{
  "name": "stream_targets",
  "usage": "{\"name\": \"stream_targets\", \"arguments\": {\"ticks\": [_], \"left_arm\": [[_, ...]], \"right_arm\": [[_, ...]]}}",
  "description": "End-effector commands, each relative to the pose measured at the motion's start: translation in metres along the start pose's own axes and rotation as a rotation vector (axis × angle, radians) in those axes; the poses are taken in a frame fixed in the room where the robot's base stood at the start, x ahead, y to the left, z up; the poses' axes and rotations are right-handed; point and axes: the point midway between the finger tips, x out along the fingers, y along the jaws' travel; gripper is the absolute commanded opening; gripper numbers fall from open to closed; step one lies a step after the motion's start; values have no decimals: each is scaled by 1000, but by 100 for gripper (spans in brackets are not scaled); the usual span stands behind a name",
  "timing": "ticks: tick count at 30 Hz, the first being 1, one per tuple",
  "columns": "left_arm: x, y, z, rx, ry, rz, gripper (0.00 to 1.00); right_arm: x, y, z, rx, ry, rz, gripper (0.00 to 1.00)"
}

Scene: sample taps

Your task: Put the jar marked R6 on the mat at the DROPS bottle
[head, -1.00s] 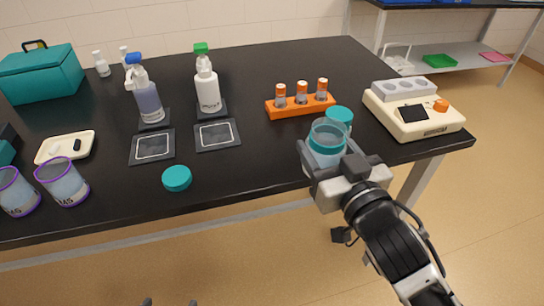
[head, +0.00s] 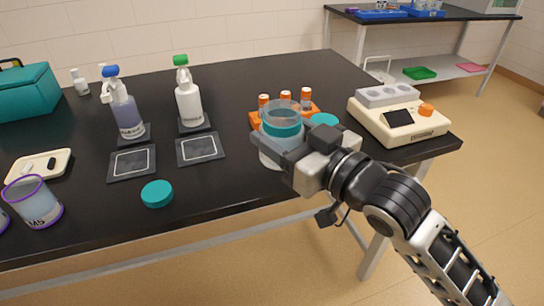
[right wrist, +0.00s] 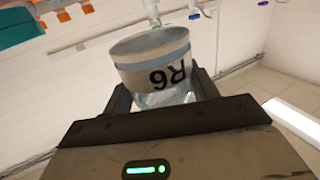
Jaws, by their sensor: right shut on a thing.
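My right gripper (head: 290,154) is shut on a clear jar with a teal band (head: 281,128), held upright above the table in front of the orange rack. In the right wrist view the jar (right wrist: 152,62) shows the marking R6, upside down. Two dark mats with white square outlines lie to its left: one (head: 132,162) in front of a blue-topped spray bottle (head: 126,115), one (head: 200,149) in front of a white green-topped bottle (head: 188,102). I cannot read which bottle says DROPS. Both mats are empty. My left gripper is out of view.
A teal lid (head: 157,194) lies in front of the mats; another (head: 325,119) is right of the held jar. An orange rack (head: 256,121) with vials stands behind it. A cream device (head: 398,118) is at the right, a purple-rimmed jar (head: 35,203) at the left.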

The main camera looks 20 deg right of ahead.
Motion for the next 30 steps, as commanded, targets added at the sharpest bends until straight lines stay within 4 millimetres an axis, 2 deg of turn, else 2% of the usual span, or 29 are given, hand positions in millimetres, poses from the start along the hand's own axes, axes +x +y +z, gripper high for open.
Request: {"name": "stream_targets", "arguments": {"ticks": [8, 12, 24, 30], "left_arm": [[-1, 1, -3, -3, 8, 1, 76], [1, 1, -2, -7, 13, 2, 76], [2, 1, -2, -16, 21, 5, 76], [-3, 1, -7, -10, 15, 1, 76]], "right_arm": [[56, 37, 29, -3, 0, 3, 0], [73, 48, 56, 1, -2, 2, 0], [98, 64, 91, -1, -1, 2, 0], [97, 63, 113, 2, -1, 0, 0]]}}
